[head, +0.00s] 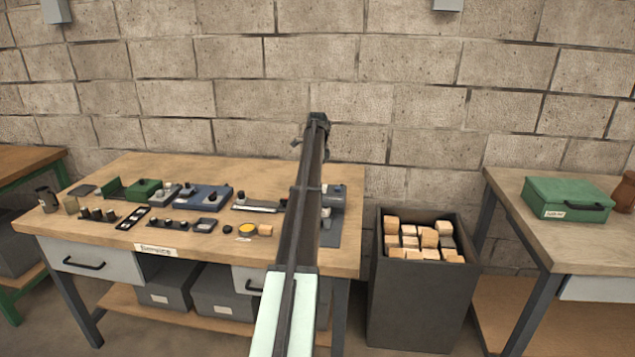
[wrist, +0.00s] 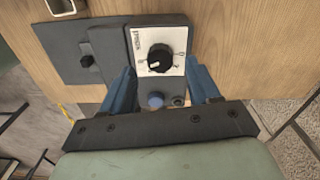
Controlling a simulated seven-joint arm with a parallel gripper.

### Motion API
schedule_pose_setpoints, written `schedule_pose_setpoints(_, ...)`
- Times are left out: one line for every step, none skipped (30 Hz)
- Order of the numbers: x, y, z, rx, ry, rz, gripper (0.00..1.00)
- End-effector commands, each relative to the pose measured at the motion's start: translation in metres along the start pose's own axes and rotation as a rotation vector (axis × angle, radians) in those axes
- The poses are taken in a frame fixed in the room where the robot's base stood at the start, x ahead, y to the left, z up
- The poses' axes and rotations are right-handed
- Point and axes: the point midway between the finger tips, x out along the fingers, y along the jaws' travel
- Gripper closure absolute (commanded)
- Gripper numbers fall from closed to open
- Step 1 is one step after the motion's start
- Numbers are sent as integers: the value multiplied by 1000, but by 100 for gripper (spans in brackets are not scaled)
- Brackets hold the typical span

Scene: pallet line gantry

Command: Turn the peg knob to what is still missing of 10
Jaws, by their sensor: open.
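The peg knob (wrist: 160,58) is a black round knob with a white pointer mark, on a white plate on a dark control box. Its pointer is toward the left in the wrist view; the small dial marks are mostly unreadable. My gripper (wrist: 163,88) is open, its two blue fingers on either side of the lower part of the box, not closed on the knob. In the head view the control box (head: 334,196) stands at the table's right end, partly behind my arm. Short dark strips with pegs, a left one (head: 97,214) and a middle one (head: 182,226), lie near the front.
A blue round part (wrist: 155,99) sits below the plate. A dark plate with a small knob (wrist: 87,61) lies beside the box. A bin of wooden blocks (head: 408,296) stands right of the table (head: 170,170).

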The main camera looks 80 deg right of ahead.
Motion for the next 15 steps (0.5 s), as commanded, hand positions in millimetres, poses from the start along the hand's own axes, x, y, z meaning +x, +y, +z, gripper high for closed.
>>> schedule_pose_setpoints(8, 1, 0, 0, 0, 0, 39)
schedule_pose_setpoints(11, 1, 0, 0, 0, 0, 39)
schedule_pose_setpoints(16, 0, 0, 0, 0, 0, 39)
schedule_pose_setpoints(19, 0, 0, 0, 0, 0, 39)
schedule_pose_setpoints(22, 0, 0, 0, 0, 0, 39)
schedule_pose_setpoints(25, 0, 0, 0, 0, 0, 39)
schedule_pose_setpoints(27, 0, 0, 0, 0, 0, 39)
schedule_pose_setpoints(29, 0, 0, 0, 0, 0, 39)
schedule_pose_setpoints(30, 0, 0, 0, 0, 0, 39)
schedule_pose_setpoints(31, 0, 0, 0, 0, 0, 39)
schedule_pose_setpoints(32, 0, 0, 0, 0, 0, 39)
schedule_pose_setpoints(33, 0, 0, 0, 0, -1, 39)
schedule_pose_setpoints(33, 0, 0, 0, 0, -1, 39)
schedule_pose_setpoints(33, 0, 0, 0, 0, -1, 39)
schedule_pose_setpoints(34, 0, 0, 0, 0, -1, 39)
